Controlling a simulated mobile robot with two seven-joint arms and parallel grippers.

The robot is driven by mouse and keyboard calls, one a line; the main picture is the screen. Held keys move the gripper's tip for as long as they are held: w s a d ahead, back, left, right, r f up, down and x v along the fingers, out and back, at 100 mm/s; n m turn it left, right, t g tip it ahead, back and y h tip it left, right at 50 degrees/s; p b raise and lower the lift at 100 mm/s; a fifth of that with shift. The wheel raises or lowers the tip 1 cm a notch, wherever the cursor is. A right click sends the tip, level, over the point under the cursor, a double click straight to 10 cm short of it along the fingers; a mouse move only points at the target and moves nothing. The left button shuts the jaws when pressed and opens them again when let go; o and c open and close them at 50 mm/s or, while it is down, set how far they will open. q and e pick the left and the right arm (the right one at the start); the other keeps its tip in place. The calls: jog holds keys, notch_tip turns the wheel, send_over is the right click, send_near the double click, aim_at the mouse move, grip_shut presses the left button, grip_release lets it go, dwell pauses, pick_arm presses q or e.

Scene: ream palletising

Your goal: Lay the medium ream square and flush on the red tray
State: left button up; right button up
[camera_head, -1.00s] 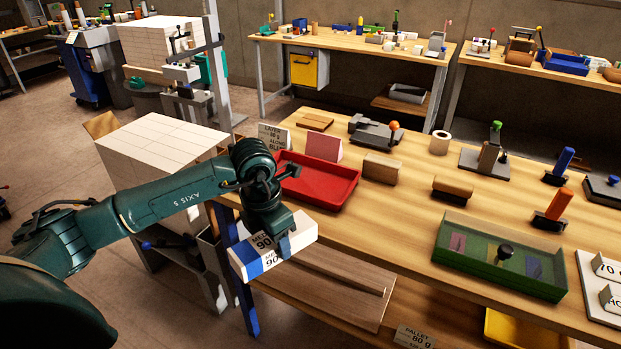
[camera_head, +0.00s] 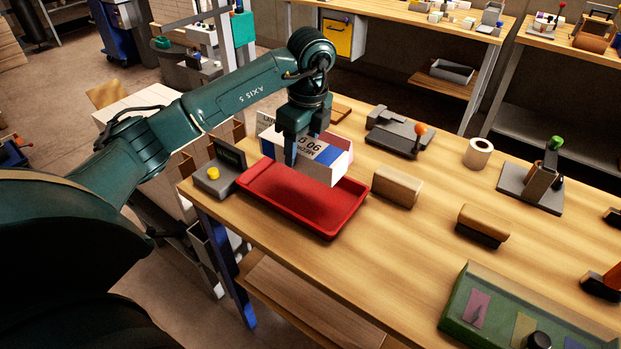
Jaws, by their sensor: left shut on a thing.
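My right gripper is not in view.
A grey box with a yellow button (camera_head: 214,174) stands just left of the tray. A wooden block (camera_head: 397,187) stands close to its right. A stapler-like device with an orange knob (camera_head: 400,135) is behind. A green tray (camera_head: 510,318) is at the front right.

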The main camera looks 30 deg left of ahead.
aim_at(301, 164)
pick_arm(q)
jog(key=f, duration=0.4)
jog(key=shift+s+f, duration=0.2)
jog(key=shift+s, duration=0.05)
jog(key=shift+f+p, duration=0.3)
jog(key=shift+f, duration=0.3)
notch_tip(301, 164, down, 3)
jog(key=shift+f, duration=0.1)
jog(key=shift+w, duration=0.1)
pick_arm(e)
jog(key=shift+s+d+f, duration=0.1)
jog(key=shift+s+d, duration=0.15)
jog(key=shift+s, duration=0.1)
pick_arm(q)
jog(key=shift+f, duration=0.2)
jog(key=o, duration=1.2)
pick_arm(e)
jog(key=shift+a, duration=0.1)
